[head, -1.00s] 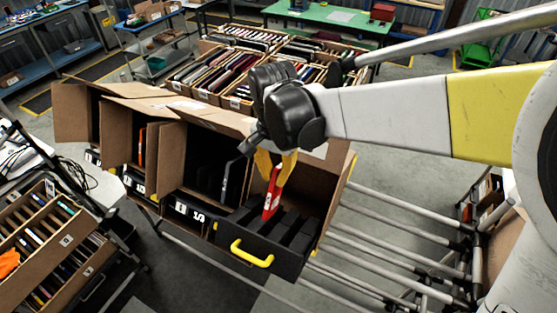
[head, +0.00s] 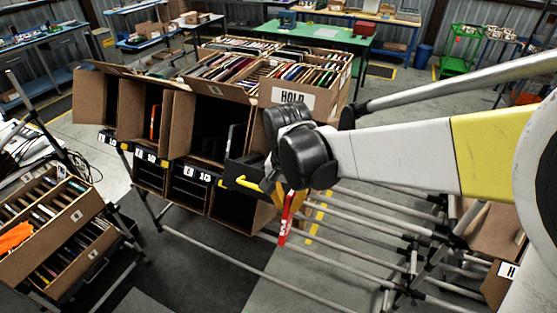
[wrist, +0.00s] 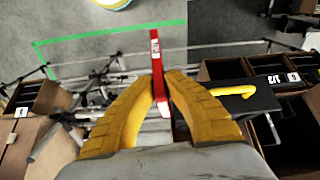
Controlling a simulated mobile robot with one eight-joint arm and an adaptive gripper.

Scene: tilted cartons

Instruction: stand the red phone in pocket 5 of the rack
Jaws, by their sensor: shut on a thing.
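The red phone (head: 286,224) is a slim red slab with a white label. It hangs upright from my gripper (head: 291,196) beside the front of the cartons, over the pipe frame and floor. In the wrist view the yellow fingers (wrist: 160,88) are shut on the red phone (wrist: 156,62), which sticks out past their tips. A rack with a numbered pocket 5 cannot be made out for certain. A carton of divided slots with small white tags (head: 103,232) stands at lower left; its numbers are too small to read.
A black drawer with a yellow handle (head: 240,182) juts from the tilted cartons, left of my gripper; the yellow handle also shows in the wrist view (wrist: 233,91). A filled carton marked HOLD (head: 291,97) stands behind. Grey pipes (head: 350,215) run below the phone.

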